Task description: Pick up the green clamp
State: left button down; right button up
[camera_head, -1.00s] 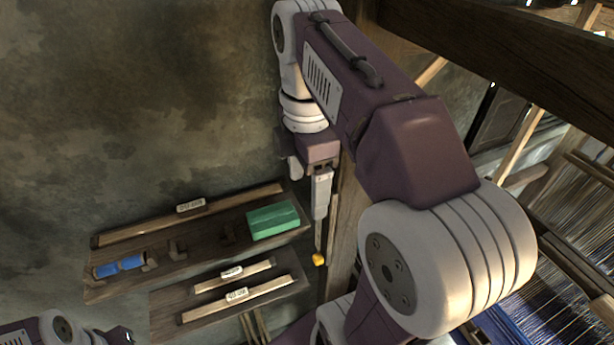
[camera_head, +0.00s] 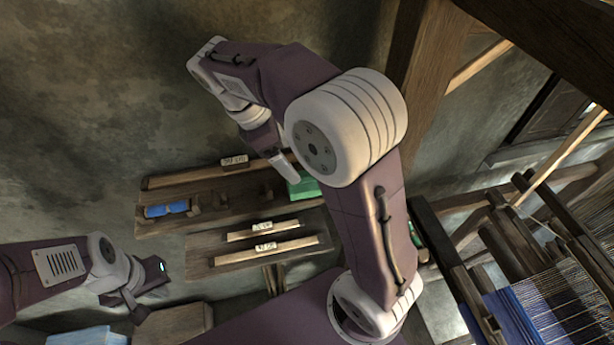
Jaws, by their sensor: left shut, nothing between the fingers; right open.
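A small green thing (camera_head: 415,236) shows just right of my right arm, beside the loom frame. It may be the green clamp, but too little of it shows to tell. A green block (camera_head: 304,187) lies at the right end of the upper wall shelf, partly hidden by my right arm. My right gripper (camera_head: 287,168) is open, pointing down in front of or above the green block. I cannot tell if they touch. My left gripper (camera_head: 135,303) is shut and empty at lower left, well away from both green things.
The upper shelf (camera_head: 220,212) holds blue spools (camera_head: 167,209) and a labelled bar. A lower shelf (camera_head: 205,262) holds two labelled bars. The loom (camera_head: 545,290) with blue threads stands at right, near a wooden post (camera_head: 422,85). Boxes stand at lower left. The wall above the shelves is bare.

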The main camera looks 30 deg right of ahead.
aim_at(310, 179)
jog(key=shift+s, duration=0.3)
jog(key=d+f, duration=0.1)
jog(key=s+d+f+p, duration=0.1)
jog(key=f, duration=0.1)
jog(key=shift+d, duration=0.1)
jog(key=shift+w+f, duration=0.15)
jog(key=shift+w+d+f, duration=0.1)
jog(key=shift+d+f, duration=0.05)
jog(key=shift+f, duration=0.05)
jog(key=p+x, duration=0.1)
jog(key=x, duration=0.3)
jog(key=shift+d+r+p, duration=0.1)
jog(key=shift+p, duration=0.3)
pick_arm(q)
jog(key=r, duration=0.3)
jog(key=shift+s+d, duration=0.35)
jog(key=shift+s, duration=0.05)
pick_arm(e)
jog(key=shift+s+d+f, duration=0.25)
jog(key=shift+f, duration=0.1)
jog(key=shift+w+a, duration=0.1)
jog(key=shift+a, duration=0.05)
jog(key=c, duration=1.7)
pick_arm(q)
jog(key=shift+a, duration=0.1)
pick_arm(e)
jog(key=shift+o, duration=0.2)
jog(key=shift+r, duration=0.15)
